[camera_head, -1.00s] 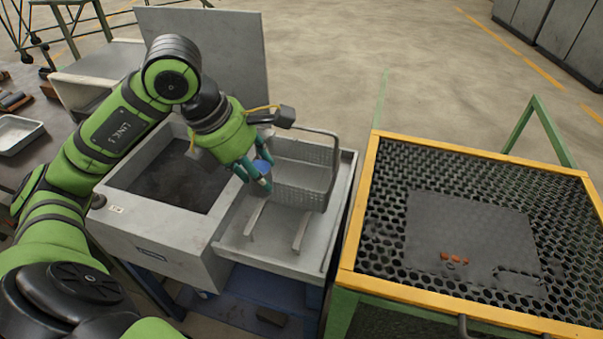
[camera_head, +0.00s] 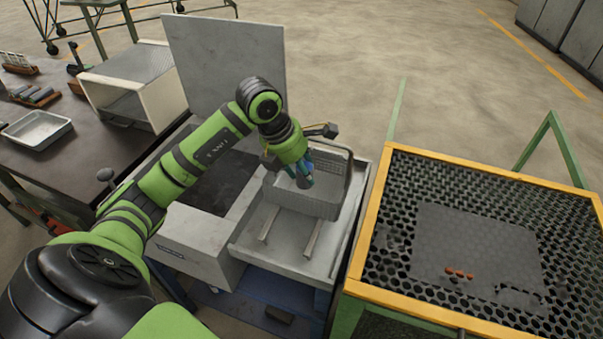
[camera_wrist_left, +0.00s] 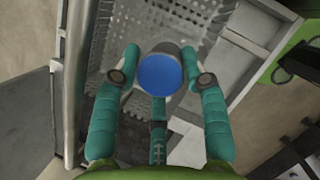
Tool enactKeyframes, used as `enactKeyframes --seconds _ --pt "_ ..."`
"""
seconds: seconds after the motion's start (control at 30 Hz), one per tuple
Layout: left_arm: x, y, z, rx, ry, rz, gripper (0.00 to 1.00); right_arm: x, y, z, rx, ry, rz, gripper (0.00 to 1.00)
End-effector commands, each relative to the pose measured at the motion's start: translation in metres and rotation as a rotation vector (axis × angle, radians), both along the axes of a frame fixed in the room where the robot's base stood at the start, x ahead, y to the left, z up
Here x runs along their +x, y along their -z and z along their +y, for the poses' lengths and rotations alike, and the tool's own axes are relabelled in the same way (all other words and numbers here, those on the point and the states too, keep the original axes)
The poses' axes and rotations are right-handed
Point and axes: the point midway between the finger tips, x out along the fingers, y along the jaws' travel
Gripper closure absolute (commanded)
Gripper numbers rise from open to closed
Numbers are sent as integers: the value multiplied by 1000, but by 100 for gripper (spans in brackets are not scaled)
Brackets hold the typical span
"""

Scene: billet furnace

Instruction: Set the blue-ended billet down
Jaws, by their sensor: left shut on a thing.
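My left gripper (camera_head: 303,178) is over the grey perforated basket (camera_head: 322,200) in the head view. In the left wrist view its teal fingers (camera_wrist_left: 158,90) are shut on the blue-ended billet, whose round blue end (camera_wrist_left: 159,74) faces the camera. The billet is grey with a blue end face. The basket's mesh shows behind and beyond the billet in the wrist view. I cannot tell whether the billet's lower end touches the basket. My right gripper is in neither view.
The basket is on a grey tray (camera_head: 281,262) with two rails (camera_head: 313,238), beside the open-lidded box (camera_head: 200,250). A dark bench (camera_head: 70,175) is at left.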

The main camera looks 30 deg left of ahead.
Motion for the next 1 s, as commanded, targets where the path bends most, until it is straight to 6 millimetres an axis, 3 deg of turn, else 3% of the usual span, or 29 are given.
enactKeyframes --seconds 0.23,1.0 --pt "0 25 0 -3 -1 -2 100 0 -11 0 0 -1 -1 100" --pt "0 39 0 -1 1 -4 100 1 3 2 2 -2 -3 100"
